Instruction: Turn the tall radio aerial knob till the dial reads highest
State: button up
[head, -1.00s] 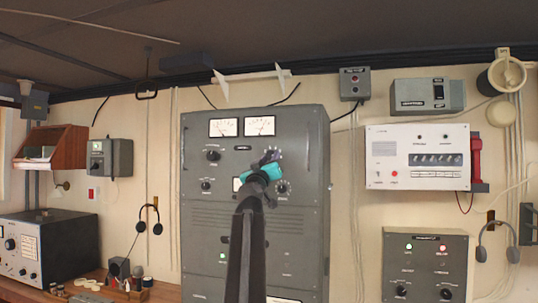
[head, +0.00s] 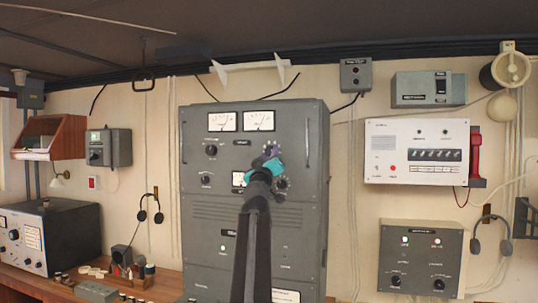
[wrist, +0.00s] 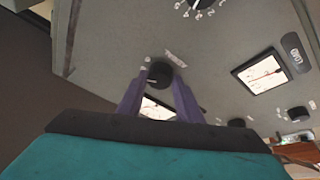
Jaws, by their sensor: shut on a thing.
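The tall grey radio cabinet (head: 255,215) stands in the middle of the head view, with two white dials (head: 222,121) and (head: 259,121) at its top. My gripper (head: 272,151) is at the cabinet's upper right face, below the right dial, and hides most of the knob there. In the wrist view, my gripper's purple fingers (wrist: 160,84) are shut on a black round knob (wrist: 160,74) with a small label beside it. A smaller meter (head: 238,179) is partly hidden by my arm; a meter face also shows between the fingers in the wrist view (wrist: 157,108).
Other knobs (head: 211,150) and (head: 205,180) sit on the cabinet's left side. Another knob with a number scale (wrist: 200,4) is at the wrist view's top edge. A white wall unit (head: 415,152) and a grey control box (head: 421,260) are to the right. A desk stands at left.

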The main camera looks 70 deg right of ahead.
jog(key=shift+r, duration=0.15)
jog(key=o, duration=1)
jog(key=shift+d, duration=0.1)
jog(key=shift+o, duration=0.2)
jog(key=shift+b+v, duration=0.4)
jog(key=shift+v, duration=0.5)
jog(key=b+v, duration=0.4)
jog(key=v, duration=0.8)
jog(key=shift+w, duration=0.1)
